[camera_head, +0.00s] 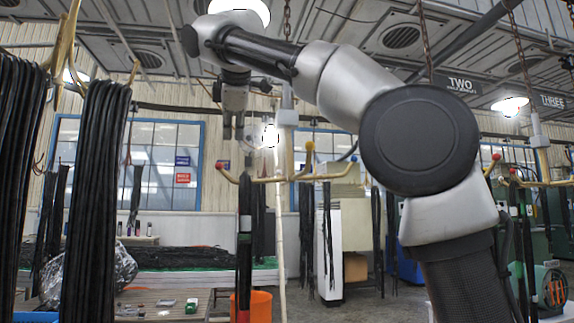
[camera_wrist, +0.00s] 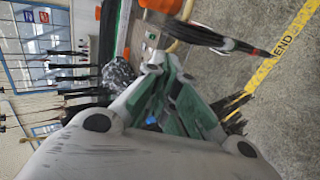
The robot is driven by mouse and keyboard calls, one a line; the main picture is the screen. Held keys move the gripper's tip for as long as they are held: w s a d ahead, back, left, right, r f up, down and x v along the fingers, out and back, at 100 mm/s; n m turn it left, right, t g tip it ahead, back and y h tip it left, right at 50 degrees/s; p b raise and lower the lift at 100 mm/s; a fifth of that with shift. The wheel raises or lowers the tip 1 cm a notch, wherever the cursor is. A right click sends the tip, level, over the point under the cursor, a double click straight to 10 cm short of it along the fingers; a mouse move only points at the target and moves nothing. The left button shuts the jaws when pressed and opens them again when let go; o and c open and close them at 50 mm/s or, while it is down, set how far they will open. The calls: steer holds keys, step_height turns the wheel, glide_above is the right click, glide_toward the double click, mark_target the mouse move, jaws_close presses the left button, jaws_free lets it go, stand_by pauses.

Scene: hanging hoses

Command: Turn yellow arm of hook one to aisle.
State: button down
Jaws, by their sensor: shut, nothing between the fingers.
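A hanging hook (camera_head: 287,178) with several upturned yellow arms is in the middle of the head view, below a grey block on a chain. One yellow arm (camera_head: 229,179) reaches left, and another (camera_head: 335,176) reaches right.
A large black hose bundle (camera_head: 95,190) hangs close at left. Hooks at right stand under signs TWO (camera_head: 460,86) and THREE (camera_head: 552,101). An orange bucket (camera_head: 252,304) stands below. The wrist view shows a yellow floor line (camera_wrist: 285,45) and open floor.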

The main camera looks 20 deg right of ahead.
steer(key=s+r, duration=0.3)
steer(key=s, duration=1)
stand_by(0.6)
steer(key=shift+r, duration=0.1)
